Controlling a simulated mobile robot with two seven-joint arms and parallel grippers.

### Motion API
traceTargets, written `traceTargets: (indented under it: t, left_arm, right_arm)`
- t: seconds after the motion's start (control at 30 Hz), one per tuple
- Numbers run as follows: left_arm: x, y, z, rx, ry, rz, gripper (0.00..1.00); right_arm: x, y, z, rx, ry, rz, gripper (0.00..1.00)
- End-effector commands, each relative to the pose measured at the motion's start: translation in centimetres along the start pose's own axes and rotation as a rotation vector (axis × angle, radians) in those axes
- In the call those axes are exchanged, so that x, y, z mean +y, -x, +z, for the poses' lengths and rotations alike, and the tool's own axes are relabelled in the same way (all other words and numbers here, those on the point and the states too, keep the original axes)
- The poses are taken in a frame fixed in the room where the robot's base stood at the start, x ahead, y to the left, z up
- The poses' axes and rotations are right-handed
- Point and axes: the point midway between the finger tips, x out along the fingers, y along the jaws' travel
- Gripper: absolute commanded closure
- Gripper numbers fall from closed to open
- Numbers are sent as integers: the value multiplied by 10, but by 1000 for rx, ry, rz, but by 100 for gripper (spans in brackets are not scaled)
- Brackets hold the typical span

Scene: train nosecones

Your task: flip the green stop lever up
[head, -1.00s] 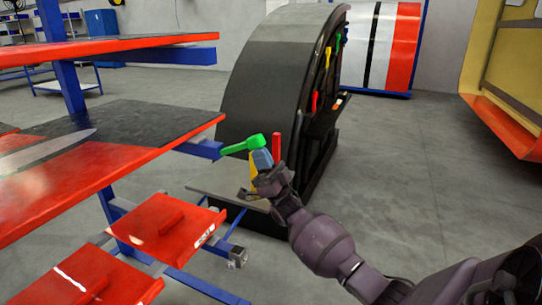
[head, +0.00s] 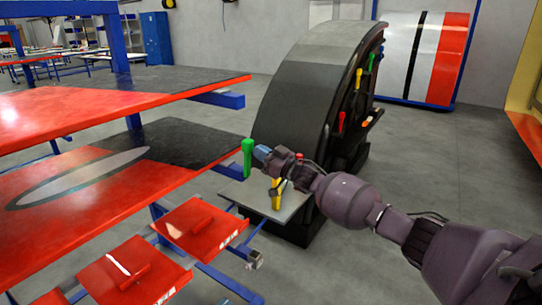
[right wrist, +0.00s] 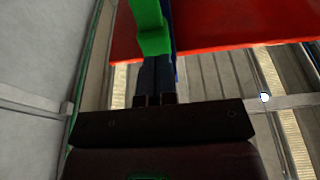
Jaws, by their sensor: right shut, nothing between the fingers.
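The green stop lever (head: 247,158) stands about upright above the grey plate, at the middle of the head view. It also shows at the top of the right wrist view (right wrist: 150,25). My right gripper (head: 261,152) is just to the right of the lever, with its blue fingertips pointing left. The fingers (right wrist: 156,75) are shut together with nothing between them. In the right wrist view the lever lies beyond the fingertips and overlaps them; I cannot tell whether they touch. The lever's foot is partly unclear. My left gripper is not in view.
A yellow lever (head: 277,194) stands on the grey plate (head: 250,196) below my right wrist. A red lever behind the wrist is mostly hidden. Red shelves (head: 60,120) fill the left. A dark curved nosecone (head: 310,90) stands behind. Open floor lies to the right.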

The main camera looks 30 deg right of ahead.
Motion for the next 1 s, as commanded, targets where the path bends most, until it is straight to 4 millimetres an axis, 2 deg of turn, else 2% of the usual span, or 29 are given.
traceTargets:
  t: [0.17,0.4,1.0]
  left_arm:
    - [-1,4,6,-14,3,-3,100]
    - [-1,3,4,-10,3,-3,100]
    - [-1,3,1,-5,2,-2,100]
  right_arm:
    - [-2,-13,0,2,-4,-1,100]
    - [-2,-22,-1,3,-4,-1,100]
    - [-1,-28,-8,13,-4,-1,100]
